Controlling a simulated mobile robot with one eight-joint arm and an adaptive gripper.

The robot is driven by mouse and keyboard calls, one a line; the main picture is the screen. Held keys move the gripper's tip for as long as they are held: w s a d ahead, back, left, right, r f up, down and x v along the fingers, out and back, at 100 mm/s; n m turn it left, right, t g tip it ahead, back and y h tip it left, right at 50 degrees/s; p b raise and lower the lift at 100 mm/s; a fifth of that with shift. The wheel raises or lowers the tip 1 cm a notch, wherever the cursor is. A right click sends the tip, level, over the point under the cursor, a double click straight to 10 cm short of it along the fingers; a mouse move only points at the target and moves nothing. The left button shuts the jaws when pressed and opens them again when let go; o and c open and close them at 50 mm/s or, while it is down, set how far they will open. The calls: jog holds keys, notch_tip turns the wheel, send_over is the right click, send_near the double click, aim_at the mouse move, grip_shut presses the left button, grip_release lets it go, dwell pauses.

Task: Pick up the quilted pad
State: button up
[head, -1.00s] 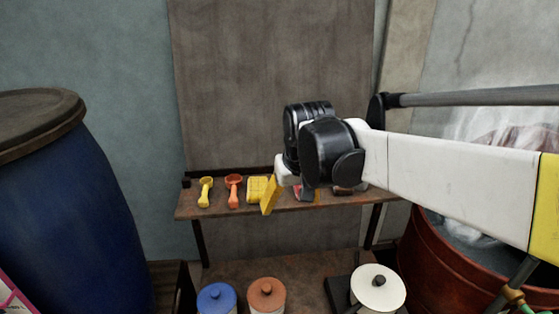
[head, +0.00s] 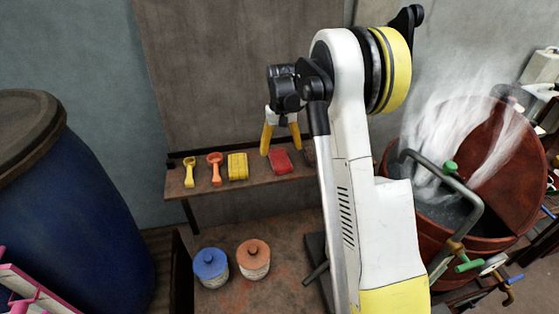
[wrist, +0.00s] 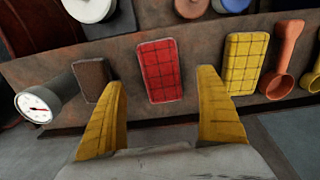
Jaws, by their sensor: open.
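Two pads with a quilted grid lie on the narrow shelf (head: 214,189), one red and one yellow. The red quilted pad (head: 280,161) also shows in the wrist view (wrist: 160,70), framed between my fingers. The yellow quilted pad (head: 238,166) lies left of it in the head view and right of it in the wrist view (wrist: 243,63). My gripper (head: 281,146) is open and empty, its yellow fingers pointing down at the red pad. In the wrist view the fingers (wrist: 165,88) stand either side of it, apart from it.
A brown pad (wrist: 92,79) and a gauge (wrist: 38,104) are beside the red pad. Orange (head: 215,168) and yellow (head: 189,172) scoops lie at the shelf's left. Blue (head: 211,266) and orange (head: 253,259) lidded jars stand below. A steaming vat (head: 440,240) stands right, a blue barrel (head: 75,210) left.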

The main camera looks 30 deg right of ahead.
aim_at(281, 160)
notch_tip(281, 160, down, 6)
jog(key=c, duration=1.3)
jog(key=shift+o, duration=0.2)
jog(key=shift+r, duration=0.1)
jog(key=shift+r, duration=0.55)
notch_tip(281, 160, up, 3)
jog(key=w+d+r, duration=0.2)
jog(key=d+r, duration=0.4)
jog(key=d, duration=0.5)
jog(key=shift+w+d+r, duration=0.15)
jog(key=shift+d+r, duration=0.1)
jog(key=shift+r, duration=0.15)
